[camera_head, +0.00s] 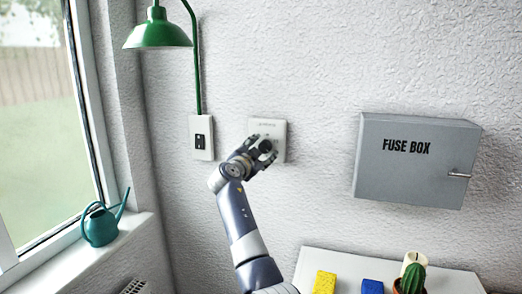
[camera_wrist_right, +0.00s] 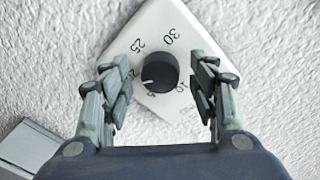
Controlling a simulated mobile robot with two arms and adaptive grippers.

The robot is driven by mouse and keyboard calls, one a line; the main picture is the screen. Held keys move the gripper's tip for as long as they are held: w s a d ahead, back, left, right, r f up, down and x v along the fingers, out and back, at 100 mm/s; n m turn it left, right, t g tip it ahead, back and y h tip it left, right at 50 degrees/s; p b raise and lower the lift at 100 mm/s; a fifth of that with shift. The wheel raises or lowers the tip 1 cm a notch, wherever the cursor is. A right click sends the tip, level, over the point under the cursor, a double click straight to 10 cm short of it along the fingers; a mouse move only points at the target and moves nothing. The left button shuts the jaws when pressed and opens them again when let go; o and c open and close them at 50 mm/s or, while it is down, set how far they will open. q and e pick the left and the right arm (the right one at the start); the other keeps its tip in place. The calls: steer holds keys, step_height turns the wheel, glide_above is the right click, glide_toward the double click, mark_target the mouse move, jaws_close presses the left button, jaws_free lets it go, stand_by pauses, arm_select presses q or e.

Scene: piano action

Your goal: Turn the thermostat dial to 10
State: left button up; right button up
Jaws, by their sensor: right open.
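The thermostat is a white square plate (camera_head: 267,124) on the wall; it also shows, turned to a diamond, in the right wrist view (camera_wrist_right: 160,20). Its round black dial (camera_wrist_right: 160,72) has a pale mark pointing to the lower left, near a number partly hidden by a finger. The numbers 30 and 25 read clearly above the dial; 10 is at its lower right, near the right finger. My right gripper (camera_wrist_right: 160,88) is open, with one finger on each side of the dial and visible gaps between. In the head view my right gripper (camera_head: 263,149) covers the dial.
A grey fuse box (camera_head: 408,170) juts from the wall at right. A teal watering can (camera_head: 101,227) stands on the sill.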

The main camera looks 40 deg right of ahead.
steer(key=c, duration=1.1)
